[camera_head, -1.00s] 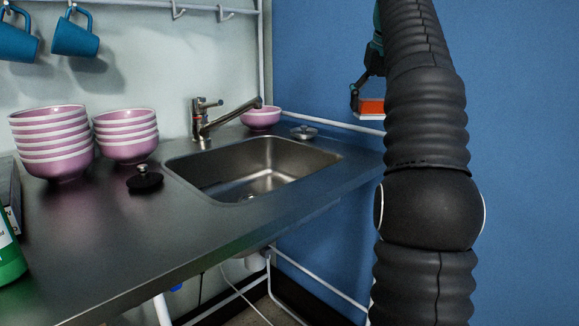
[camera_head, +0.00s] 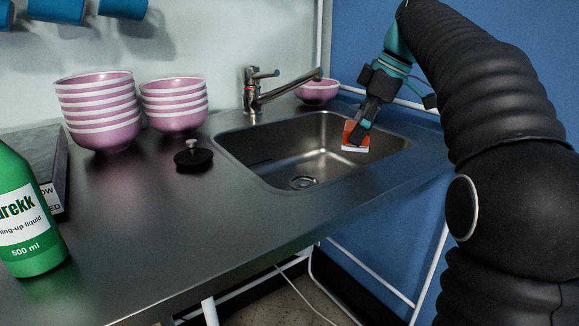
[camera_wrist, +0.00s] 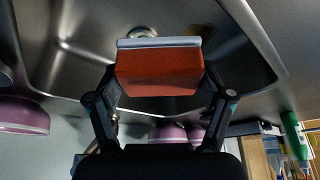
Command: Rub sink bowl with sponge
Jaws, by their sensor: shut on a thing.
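The steel sink bowl (camera_head: 262,158) is set into the counter, with its round drain (camera_head: 304,182) showing at the bottom. My gripper (camera_head: 358,128) is over the right part of the bowl. It is shut on an orange sponge (camera_head: 352,137) with a pale layer along its lower edge. In the wrist view the sponge (camera_wrist: 158,72) sits between the two fingers, with the bowl (camera_wrist: 85,50) behind it. I cannot tell whether the sponge touches the bowl's steel.
A tap (camera_head: 252,92) stands behind the sink, with a pink bowl (camera_head: 317,92) near it. Stacked pink bowls (camera_head: 102,125), a black stopper (camera_head: 192,156) and a green washing-up bottle (camera_head: 30,235) stand to the left. The counter's front is clear.

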